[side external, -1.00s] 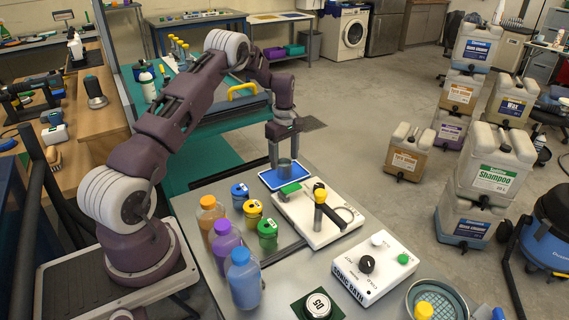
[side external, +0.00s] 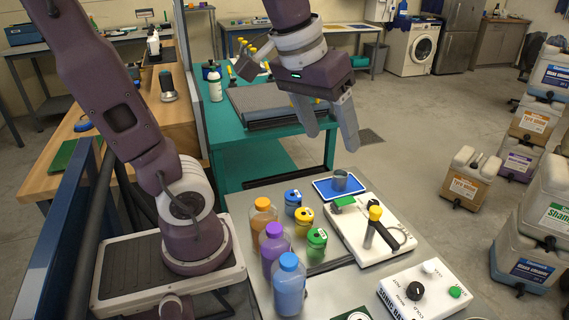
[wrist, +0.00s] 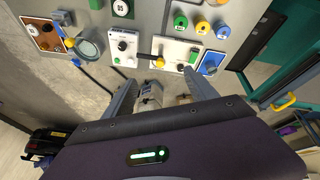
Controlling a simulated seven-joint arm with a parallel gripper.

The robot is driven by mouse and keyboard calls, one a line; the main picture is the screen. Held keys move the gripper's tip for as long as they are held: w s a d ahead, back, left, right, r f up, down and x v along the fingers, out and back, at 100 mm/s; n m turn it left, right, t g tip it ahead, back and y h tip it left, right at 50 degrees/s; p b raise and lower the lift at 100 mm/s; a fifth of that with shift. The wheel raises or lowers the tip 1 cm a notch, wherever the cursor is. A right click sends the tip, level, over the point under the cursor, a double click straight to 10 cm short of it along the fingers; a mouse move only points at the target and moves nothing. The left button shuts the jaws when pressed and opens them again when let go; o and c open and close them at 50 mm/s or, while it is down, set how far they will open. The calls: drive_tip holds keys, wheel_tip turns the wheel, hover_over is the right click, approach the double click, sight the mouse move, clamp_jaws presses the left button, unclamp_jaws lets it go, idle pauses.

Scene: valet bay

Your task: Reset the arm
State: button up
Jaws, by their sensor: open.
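My gripper (side external: 331,138) hangs high in the side view, raised above the table level, with its two grey fingers spread and nothing between them. In the wrist view the fingers of my gripper (wrist: 160,92) are also well apart. A small grey metal cup (side external: 340,180) stands upright on a blue tray (side external: 323,190) at the far end of the grey bench (side external: 340,285). The gripper is clear of the cup and tray. The blue tray also shows in the wrist view (wrist: 212,60).
Beside the tray are a white fixture (side external: 383,253) with a yellow-topped post, and a white control box (side external: 415,292). Blue, yellow and green jars (side external: 317,243) and bottles (side external: 289,287) stand left of them. A teal table (side external: 245,140) is behind; jugs (side external: 465,185) stand right.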

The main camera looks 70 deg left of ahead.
drive_tip(key=s+d+f+m, duration=0.1)
drive_tip(key=s+m, duration=0.1)
drive_tip(key=s, duration=0.2)
drive_tip(key=s+d+f+m+t, duration=0.1)
drive_tip(key=s+d+f+m, duration=0.1)
drive_tip(key=s, duration=0.3)
drive_tip(key=shift+f+m, duration=0.15)
drive_tip(key=shift+m, duration=0.15)
idle(1.2)
